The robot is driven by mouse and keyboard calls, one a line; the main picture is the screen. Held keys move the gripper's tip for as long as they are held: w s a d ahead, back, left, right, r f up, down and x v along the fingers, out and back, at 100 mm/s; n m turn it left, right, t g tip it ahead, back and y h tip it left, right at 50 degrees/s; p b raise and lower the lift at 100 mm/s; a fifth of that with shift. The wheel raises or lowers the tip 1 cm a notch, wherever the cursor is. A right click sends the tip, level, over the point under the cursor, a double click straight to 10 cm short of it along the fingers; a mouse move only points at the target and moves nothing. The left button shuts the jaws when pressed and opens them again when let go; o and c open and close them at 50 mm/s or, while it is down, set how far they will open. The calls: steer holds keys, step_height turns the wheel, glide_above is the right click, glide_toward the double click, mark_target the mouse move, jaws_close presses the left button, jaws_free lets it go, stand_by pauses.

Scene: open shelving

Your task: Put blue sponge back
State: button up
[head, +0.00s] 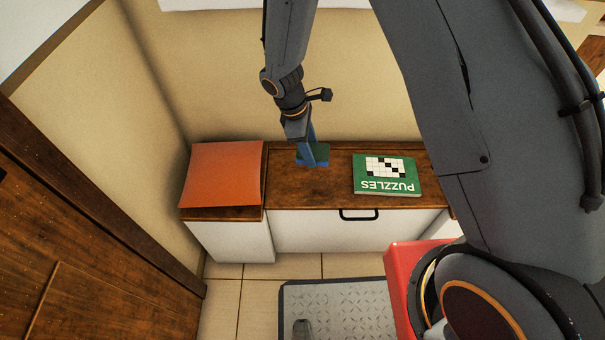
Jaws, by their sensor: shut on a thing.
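The blue sponge (321,162) has a dark green face and a blue edge. It is between the fingers of my gripper (313,154), which is shut on it. The gripper points down over the brown wooden top of a low white cabinet (295,230), between an orange cushion and a green book. A finger hides part of the sponge. I cannot tell whether the sponge touches the wooden top or hangs just above it.
An orange cushion (223,172) covers the cabinet's left end. A green puzzles book (386,187) lies to the right of the sponge. A drawer with a black handle (359,215) is below. A dark wooden door (70,230) stands at the left. Bare wood shows around the sponge.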

mark_target(304, 176)
steer(key=a, duration=0.1)
steer(key=a+n, duration=0.1)
steer(key=shift+w+a+f, duration=0.15)
steer(key=shift+w+a, duration=0.05)
steer(key=shift+a, duration=0.1)
step_height(304, 176, down, 10)
steer(key=shift+a+r, duration=0.1)
steer(key=shift+a, duration=0.05)
steer(key=shift+f, duration=0.2)
steer(key=o, duration=0.9)
steer(key=shift+r, duration=0.1)
steer(key=v, duration=1.2)
steer(key=shift+a+r, duration=0.1)
